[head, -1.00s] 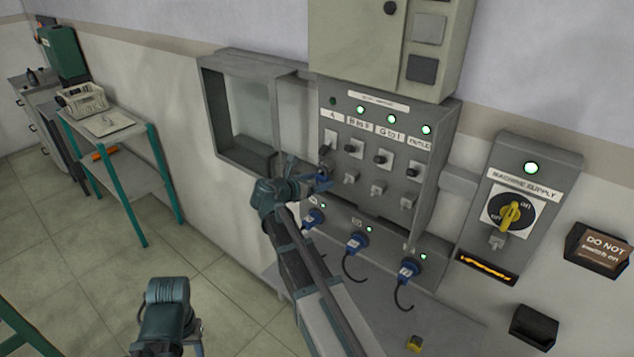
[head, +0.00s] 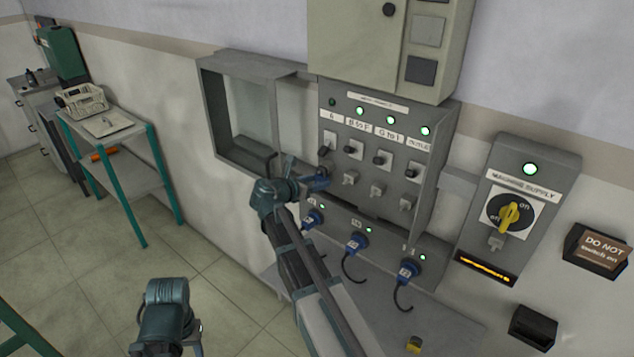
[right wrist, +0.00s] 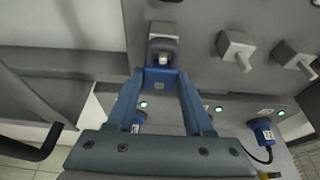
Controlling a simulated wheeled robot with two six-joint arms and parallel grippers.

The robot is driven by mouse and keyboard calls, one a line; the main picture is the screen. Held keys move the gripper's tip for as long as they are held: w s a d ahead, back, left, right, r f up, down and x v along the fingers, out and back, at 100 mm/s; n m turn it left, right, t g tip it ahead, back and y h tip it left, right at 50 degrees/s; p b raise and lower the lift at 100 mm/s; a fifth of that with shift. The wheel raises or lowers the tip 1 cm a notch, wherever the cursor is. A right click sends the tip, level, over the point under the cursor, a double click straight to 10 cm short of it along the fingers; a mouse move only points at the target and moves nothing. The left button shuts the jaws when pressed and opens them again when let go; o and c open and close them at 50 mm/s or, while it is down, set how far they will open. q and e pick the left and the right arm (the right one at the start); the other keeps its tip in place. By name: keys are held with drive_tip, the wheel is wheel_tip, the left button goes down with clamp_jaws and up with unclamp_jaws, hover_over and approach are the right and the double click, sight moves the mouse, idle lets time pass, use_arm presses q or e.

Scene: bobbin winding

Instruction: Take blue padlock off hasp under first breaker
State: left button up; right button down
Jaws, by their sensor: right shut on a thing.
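The blue padlock (right wrist: 161,78) is between the tips of my right gripper (right wrist: 160,84) in the right wrist view. Its dark shackle (right wrist: 163,46) rises to the grey hasp (right wrist: 163,29) and appears to be around it; I cannot tell whether it is open. In the head view my right gripper (head: 312,181) reaches the hasp under the first breaker (head: 330,139), at the left of the row, and hides most of the padlock. The teal part of my left arm shows at the bottom left of the head view, but its fingers do not show.
Other grey hasps (head: 378,188) sit to the right under their breakers. Blue plugs (head: 357,242) with hanging cables are on the panel below. An open grey box (head: 206,112) is on the wall to the left. The machine supply switch (head: 510,214) is at the right.

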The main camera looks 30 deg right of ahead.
drive_tip(key=shift+r, duration=0.4)
drive_tip(key=shift+a, duration=0.1)
idle(0.4)
drive_tip(key=shift+s+a, duration=0.4)
drive_tip(key=shift+a, duration=0.5)
drive_tip(key=shift+s+a, duration=0.35)
drive_tip(key=shift+a, duration=0.55)
drive_tip(key=shift+s+a, duration=0.4)
drive_tip(key=shift+a, duration=0.5)
